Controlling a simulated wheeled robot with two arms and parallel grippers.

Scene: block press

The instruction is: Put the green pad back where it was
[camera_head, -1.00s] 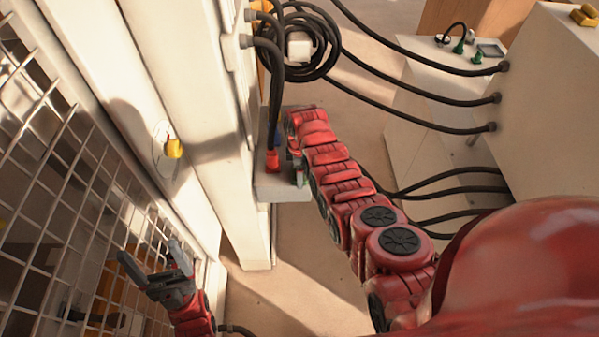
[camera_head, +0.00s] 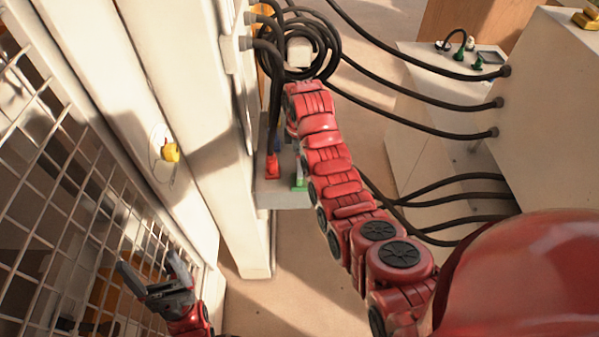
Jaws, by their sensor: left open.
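A small green piece (camera_head: 299,182), possibly the green pad, shows at the right edge of the pale ledge (camera_head: 283,200) on the white post. My right arm partly covers the area just above it. My right arm reaches up from the lower right to the ledge, and its gripper is hidden behind its own links. My left gripper (camera_head: 147,262) is open and empty at the lower left, in front of the wire mesh and well away from the ledge. Another green part (camera_head: 478,58) sits on top of the white cabinet at the upper right.
A red plug (camera_head: 272,167) stands on the ledge beside the green piece. Black cables (camera_head: 312,42) hang coiled above it, and more run to the white cabinet (camera_head: 555,110). The wire mesh (camera_head: 60,205) and a yellow knob (camera_head: 170,152) are at left. The floor below the ledge is clear.

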